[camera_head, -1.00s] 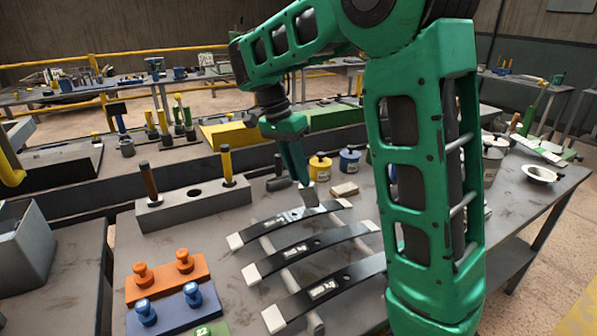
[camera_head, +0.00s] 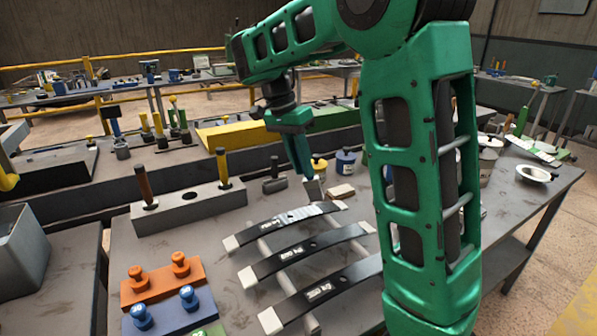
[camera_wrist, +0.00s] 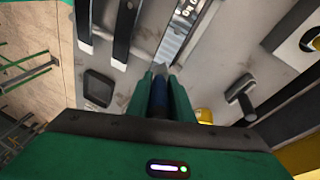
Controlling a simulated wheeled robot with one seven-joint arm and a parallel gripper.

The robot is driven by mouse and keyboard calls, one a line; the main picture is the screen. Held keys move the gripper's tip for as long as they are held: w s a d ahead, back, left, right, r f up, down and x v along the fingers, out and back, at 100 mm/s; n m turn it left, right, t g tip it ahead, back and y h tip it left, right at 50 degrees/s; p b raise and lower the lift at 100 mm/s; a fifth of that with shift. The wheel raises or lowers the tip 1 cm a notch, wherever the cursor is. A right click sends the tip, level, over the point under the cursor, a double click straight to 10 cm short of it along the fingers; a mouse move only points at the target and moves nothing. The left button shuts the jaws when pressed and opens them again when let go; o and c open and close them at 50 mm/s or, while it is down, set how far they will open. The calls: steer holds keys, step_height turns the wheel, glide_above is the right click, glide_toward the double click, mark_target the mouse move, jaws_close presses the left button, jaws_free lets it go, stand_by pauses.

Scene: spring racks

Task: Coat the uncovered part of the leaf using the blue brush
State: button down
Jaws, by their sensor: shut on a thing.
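The far leaf (camera_head: 262,229) is a black curved strip with white ends, lying across two pale rails. A light grey coat covers much of its middle and right; the left stretch with white lettering is still black. The leaf with its grey patch also shows in the wrist view (camera_wrist: 172,42). My gripper (camera_head: 303,172) is shut on the blue brush, whose blue handle (camera_wrist: 159,97) shows between the fingers in the wrist view. The brush's grey head (camera_head: 314,189) points down by the leaf's right end; I cannot tell whether it touches.
Two more black leaves, a middle one (camera_head: 300,257) and a near one (camera_head: 325,292), lie in front. A grey block with pegs (camera_head: 190,207) stands left. Orange (camera_head: 165,281) and blue (camera_head: 170,313) knobbed blocks sit front left. A dark hammer (camera_head: 275,184) and small pots (camera_head: 346,163) stand behind.

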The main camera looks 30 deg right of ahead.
steer(key=shift+d+r, duration=0.1)
steer(key=shift+r, duration=1.85)
steer(key=shift+d+r, duration=0.1)
steer(key=shift+r, duration=1.35)
